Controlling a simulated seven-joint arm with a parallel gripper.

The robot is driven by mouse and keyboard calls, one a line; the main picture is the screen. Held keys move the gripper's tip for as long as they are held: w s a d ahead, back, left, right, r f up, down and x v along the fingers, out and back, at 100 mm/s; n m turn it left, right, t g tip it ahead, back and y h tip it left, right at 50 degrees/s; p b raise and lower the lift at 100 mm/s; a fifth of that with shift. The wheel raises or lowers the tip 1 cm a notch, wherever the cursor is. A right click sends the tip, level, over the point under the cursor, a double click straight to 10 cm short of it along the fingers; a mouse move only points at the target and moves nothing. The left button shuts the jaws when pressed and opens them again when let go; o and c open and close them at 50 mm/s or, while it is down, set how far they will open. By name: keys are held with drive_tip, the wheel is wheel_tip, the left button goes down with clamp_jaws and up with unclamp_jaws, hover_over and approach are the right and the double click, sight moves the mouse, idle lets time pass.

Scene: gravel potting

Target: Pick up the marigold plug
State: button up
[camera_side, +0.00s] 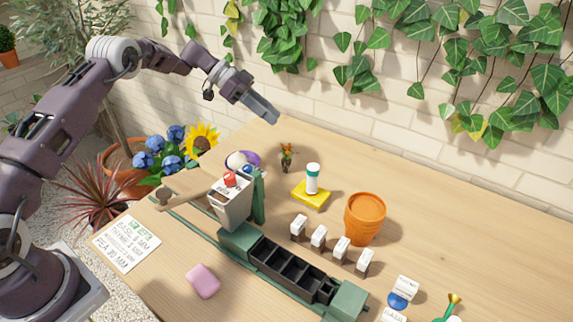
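The marigold plug (287,157) is a small green plant with orange blooms and a dark root end, near the back edge of the wooden table. It looks upright and nothing touches it. My gripper (270,117) is in the air at the back of the table, above and to the left of the marigold in the picture, clearly apart from it. Its fingers overlap from this angle, so their gap cannot be made out. No object shows at the fingertips.
A yellow block (311,198) with a white bottle (312,177) and a terracotta pot (364,215) are nearer. A dark compartment tray (287,268) lies in front. The back right table is clear.

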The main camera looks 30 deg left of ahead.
sight(286, 160)
drive_tip(key=a+f+m, duration=0.1)
drive_tip(key=f, duration=0.2)
drive_tip(key=f+t+h, duration=0.1)
drive_tip(key=f, duration=0.3)
drive_tip(key=w+a+f+m+h, duration=0.1)
drive_tip(key=f, duration=0.3)
drive_tip(key=shift+a+m+t, duration=0.3)
drive_tip(key=x, duration=0.7)
drive_tip(key=shift+s+f, duration=0.1)
drive_tip(key=shift+f, duration=0.1)
clamp_jaws()
